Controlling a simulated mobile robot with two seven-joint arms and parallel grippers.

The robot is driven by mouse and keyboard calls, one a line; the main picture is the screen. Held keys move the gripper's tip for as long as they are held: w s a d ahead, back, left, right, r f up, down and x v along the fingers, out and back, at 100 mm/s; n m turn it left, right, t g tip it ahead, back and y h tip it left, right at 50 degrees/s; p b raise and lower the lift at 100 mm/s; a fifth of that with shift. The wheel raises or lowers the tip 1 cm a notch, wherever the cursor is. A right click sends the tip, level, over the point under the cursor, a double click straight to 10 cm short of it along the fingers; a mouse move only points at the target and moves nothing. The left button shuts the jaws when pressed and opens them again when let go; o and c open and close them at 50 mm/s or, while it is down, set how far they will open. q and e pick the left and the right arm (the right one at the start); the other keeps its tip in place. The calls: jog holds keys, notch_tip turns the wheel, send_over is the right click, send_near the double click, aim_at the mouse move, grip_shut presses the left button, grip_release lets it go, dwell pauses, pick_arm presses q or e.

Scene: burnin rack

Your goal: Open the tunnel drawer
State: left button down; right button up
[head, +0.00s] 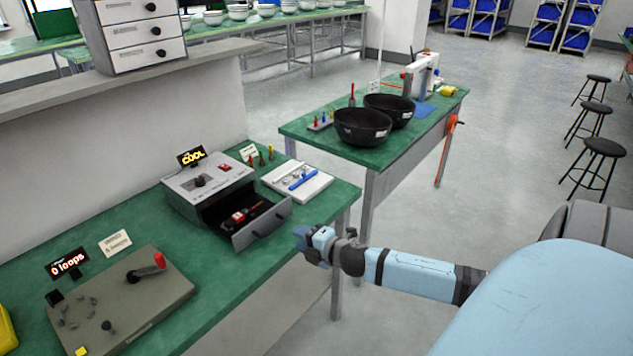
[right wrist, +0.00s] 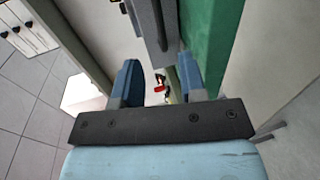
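The tunnel (head: 183,181) is a grey box on the green bench, with a lit "COOL" sign on top. Its drawer (head: 264,224) stands pulled out towards the lower right, and a dark item with red parts (head: 240,217) lies inside. My right gripper (head: 308,238) is just right of the drawer front, apparently clear of it. In the right wrist view, its two blue fingers (right wrist: 160,80) are spread with nothing gripped. A dark grey panel, probably the drawer front (right wrist: 150,22), shows beyond the fingers. My left gripper is in neither view.
A white tray (head: 312,187) with a blue tool lies right of the tunnel. A crank board (head: 130,300) with a "0 loops" sign is at the lower left. A second green table with black bowls (head: 362,127) stands behind. Floor around my right arm is clear.

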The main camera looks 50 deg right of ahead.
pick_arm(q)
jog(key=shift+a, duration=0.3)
pick_arm(e)
jog(key=shift+v, duration=2.5)
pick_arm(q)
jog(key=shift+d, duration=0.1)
